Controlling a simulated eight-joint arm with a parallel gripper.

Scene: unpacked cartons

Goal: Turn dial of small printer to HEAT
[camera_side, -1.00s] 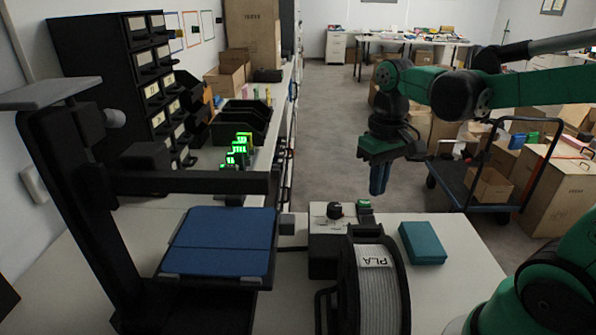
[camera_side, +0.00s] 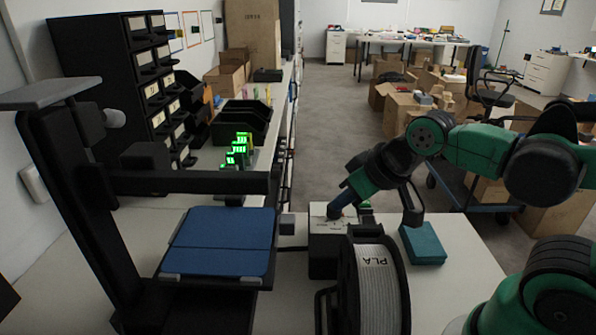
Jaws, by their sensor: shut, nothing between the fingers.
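The small printer has a black frame (camera_side: 70,190) and a blue bed (camera_side: 218,242) at the left. Its control box (camera_side: 322,255), with a pale top, stands to the right of the bed. The dial is hidden now behind the fingers of my gripper (camera_side: 335,212). My gripper reaches in from the upper right, tilted down to the left, with its blue fingertips at the dial's place on the box top. The fingers are shut with nothing between them. I cannot tell whether they touch the dial, and its setting cannot be read.
A white filament spool (camera_side: 376,290) marked PLA stands upright just in front of the control box. A teal box (camera_side: 422,243) lies to the right on the table. Black drawers (camera_side: 125,85) and green displays (camera_side: 238,150) stand at the back left.

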